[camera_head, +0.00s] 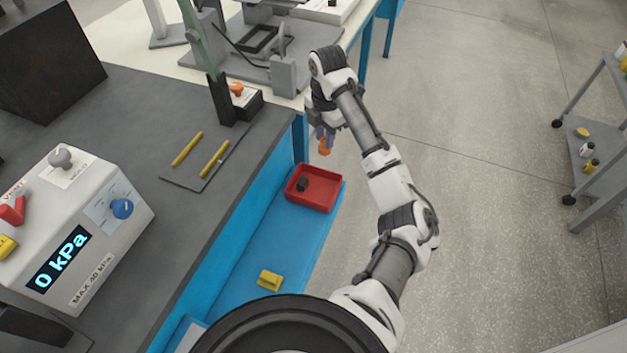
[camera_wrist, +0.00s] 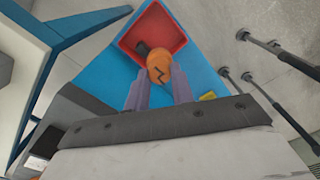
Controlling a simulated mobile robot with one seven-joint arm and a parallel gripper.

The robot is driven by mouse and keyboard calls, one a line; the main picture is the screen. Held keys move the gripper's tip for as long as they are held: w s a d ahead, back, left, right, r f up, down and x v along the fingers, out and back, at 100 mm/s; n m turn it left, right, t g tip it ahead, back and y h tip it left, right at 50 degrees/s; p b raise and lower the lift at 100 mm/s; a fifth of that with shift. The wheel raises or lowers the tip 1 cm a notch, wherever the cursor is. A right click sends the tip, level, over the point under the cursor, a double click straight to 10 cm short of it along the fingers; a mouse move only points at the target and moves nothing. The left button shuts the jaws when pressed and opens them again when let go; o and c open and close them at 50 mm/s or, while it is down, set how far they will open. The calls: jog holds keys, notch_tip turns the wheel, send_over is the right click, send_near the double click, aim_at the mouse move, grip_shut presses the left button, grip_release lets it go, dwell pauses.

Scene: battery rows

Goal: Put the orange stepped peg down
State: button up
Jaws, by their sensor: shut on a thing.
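The orange stepped peg (camera_head: 324,147) is held in my gripper (camera_head: 322,136), to the right of the dark table's edge and above and behind the red tray in the head view. In the wrist view the peg (camera_wrist: 159,66) shows its rounded orange end with a dark zigzag mark. It sits between the two purple-grey fingers of my gripper (camera_wrist: 158,90), which are shut on it. The peg overlaps the near part of the red tray in that view. The peg's lower end is hard to make out in the head view.
A red tray (camera_head: 316,204) on a blue shelf (camera_head: 262,240) holds a small dark block (camera_head: 302,184). A yellow block (camera_head: 269,279) lies nearer on the shelf. The dark table (camera_head: 150,120) bears a gauge box (camera_head: 75,228) and two yellow rods on a mat.

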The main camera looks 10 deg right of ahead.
aim_at(324, 155)
jog(key=shift+s+f+b, duration=0.1)
jog(key=shift+f+b, duration=1.35)
jog(key=shift+f, duration=8.15)
jog(key=shift+f, duration=0.15)
jog(key=o, duration=1)
jog(key=shift+c, duration=0.2)
notch_tip(324, 155, up, 12)
jog(key=shift+r+p, duration=0.2)
jog(key=shift+p, duration=0.35)
